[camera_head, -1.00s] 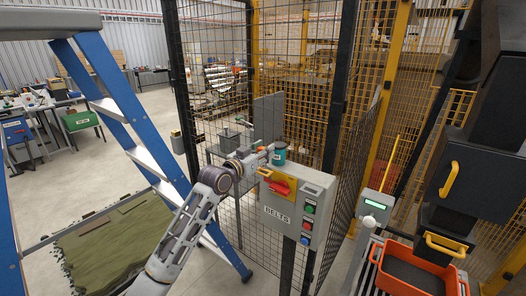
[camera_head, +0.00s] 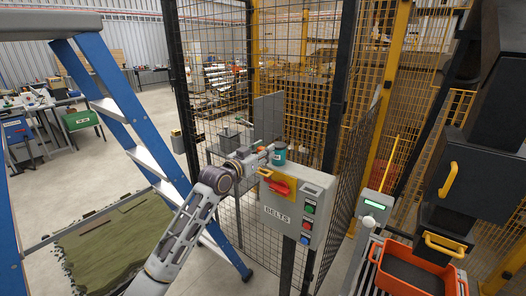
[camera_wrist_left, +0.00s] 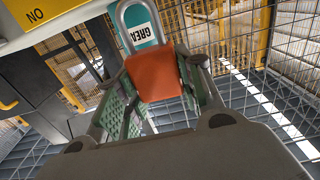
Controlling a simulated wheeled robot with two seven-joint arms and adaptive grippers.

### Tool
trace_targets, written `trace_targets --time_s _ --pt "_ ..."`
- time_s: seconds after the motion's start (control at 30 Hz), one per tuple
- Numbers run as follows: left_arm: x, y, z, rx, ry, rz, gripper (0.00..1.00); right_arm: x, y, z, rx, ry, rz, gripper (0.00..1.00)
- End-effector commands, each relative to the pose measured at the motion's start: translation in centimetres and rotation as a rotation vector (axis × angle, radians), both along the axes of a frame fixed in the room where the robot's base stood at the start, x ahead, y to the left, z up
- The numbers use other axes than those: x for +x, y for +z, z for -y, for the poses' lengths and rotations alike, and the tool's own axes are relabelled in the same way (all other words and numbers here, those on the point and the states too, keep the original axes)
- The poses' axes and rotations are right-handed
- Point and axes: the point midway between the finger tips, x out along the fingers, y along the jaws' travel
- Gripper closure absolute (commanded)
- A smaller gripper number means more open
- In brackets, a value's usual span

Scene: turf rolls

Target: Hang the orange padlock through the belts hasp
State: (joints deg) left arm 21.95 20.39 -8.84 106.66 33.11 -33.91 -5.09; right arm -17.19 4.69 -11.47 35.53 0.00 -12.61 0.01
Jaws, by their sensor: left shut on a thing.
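The orange padlock (camera_wrist_left: 155,76) sits between the two fingers of my left gripper (camera_wrist_left: 160,90), which is shut on it. Its grey shackle (camera_wrist_left: 122,18) points up in the left wrist view, and a teal thing with a lettered label shows behind it. In the head view my left gripper (camera_head: 266,151) is just above the left end of the grey BELTS box (camera_head: 285,218), close beside a teal cylinder (camera_head: 279,156). The box has a red-orange switch handle (camera_head: 281,186) on a yellow plate. I cannot make out the hasp clearly. My right gripper is out of view.
Mesh fencing (camera_head: 225,90) stands behind the box. An orange crate (camera_head: 405,282) and dark machine (camera_head: 485,150) are at right. Buttons (camera_head: 308,209) line the box's right side.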

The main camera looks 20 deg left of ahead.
Motion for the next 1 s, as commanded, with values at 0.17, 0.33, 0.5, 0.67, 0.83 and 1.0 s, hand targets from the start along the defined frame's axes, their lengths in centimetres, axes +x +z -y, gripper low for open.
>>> trace_targets --time_s 0.17,0.33,0.5,0.67,0.83,1.0 --pt "0.0 0.04 0.0 0.0 0.0 0.001 0.9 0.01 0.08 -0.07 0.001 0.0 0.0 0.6" --pt "0.0 0.02 0.0 0.0 0.0 0.001 0.9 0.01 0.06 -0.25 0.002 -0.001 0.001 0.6" --pt "0.0 -0.08 0.0 0.001 0.0 0.0 0.9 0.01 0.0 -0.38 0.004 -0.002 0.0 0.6" --pt "0.0 -0.32 0.0 0.001 0.0 0.0 0.9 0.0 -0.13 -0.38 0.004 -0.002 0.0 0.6" --pt "0.0 -0.59 0.01 0.001 0.0 0.0 0.9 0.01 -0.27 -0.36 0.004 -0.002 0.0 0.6" --pt "0.0 -0.85 0.01 0.001 0.0 0.0 0.9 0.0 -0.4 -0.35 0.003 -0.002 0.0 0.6"
